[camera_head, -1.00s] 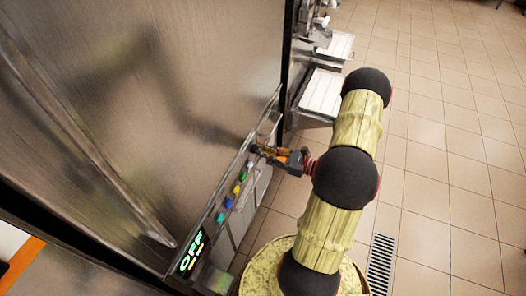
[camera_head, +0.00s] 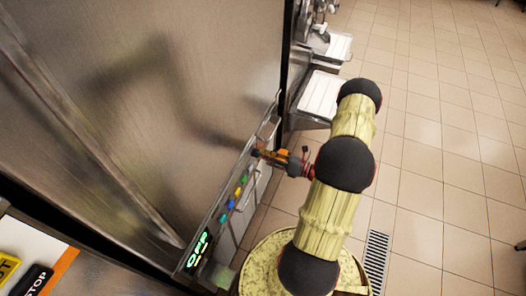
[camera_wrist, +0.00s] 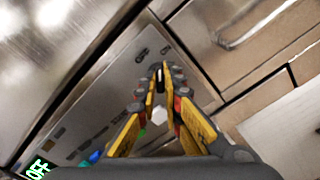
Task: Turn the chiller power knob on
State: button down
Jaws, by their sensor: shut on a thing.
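The chiller's steel control panel (camera_head: 232,200) runs along the lower edge of the big steel door in the head view; it also shows in the wrist view (camera_wrist: 122,78). My gripper (camera_head: 258,153) is at the far end of this panel. In the wrist view my gripper's yellow fingers (camera_wrist: 161,77) come together around a small dark knob (camera_wrist: 159,71) and are shut on it. Most of the knob is hidden by the fingertips. A lit green display (camera_head: 199,248) at the panel's near end reads OFF.
Several coloured buttons (camera_head: 231,204) lie along the panel between display and gripper. A steel door (camera_head: 150,110) rises beside it. White trays (camera_head: 321,94) stand beyond. Tiled floor (camera_head: 440,150) is open to the right. A STOP sign (camera_head: 36,279) shows at lower left.

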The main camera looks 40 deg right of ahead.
jog(key=shift+d+f+m+p, duration=0.1)
jog(key=shift+m+p, duration=2)
jog(key=shift+m, duration=2.9)
jog(key=c, duration=1.9)
grip_release()
jog(key=v, duration=1.2)
jog(key=shift+f, duration=0.1)
